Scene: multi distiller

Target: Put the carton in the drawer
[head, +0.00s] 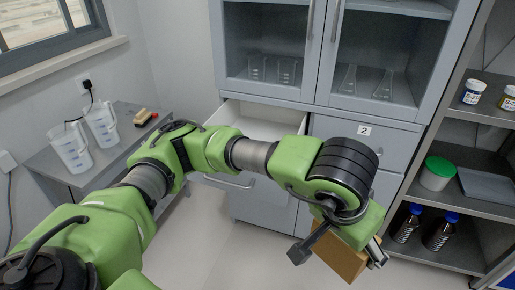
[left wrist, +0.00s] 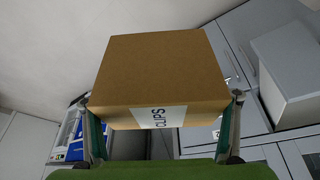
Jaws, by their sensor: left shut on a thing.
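The brown carton (head: 338,259) is in the grip of my left gripper (head: 342,252), low at the lower right of the head view, in front of the cabinet. In the left wrist view the carton (left wrist: 160,75) fills the middle between the two fingers of my left gripper (left wrist: 163,118), with a white "CLIPS" label facing the camera. The drawer (head: 262,119) is pulled open below the left glass door. My left arm crosses in front of it and hides part of it. The carton is outside the drawer, to its right and nearer the camera. My right gripper is not in view.
A glass-fronted cabinet (head: 312,97) with flasks stands above the drawers. A closed drawer labelled 2 (head: 388,148) is right of the open one. A shelf with bottles and a green-lidded tub (head: 436,175) is at the right. A side table (head: 60,170) with jugs is at the left.

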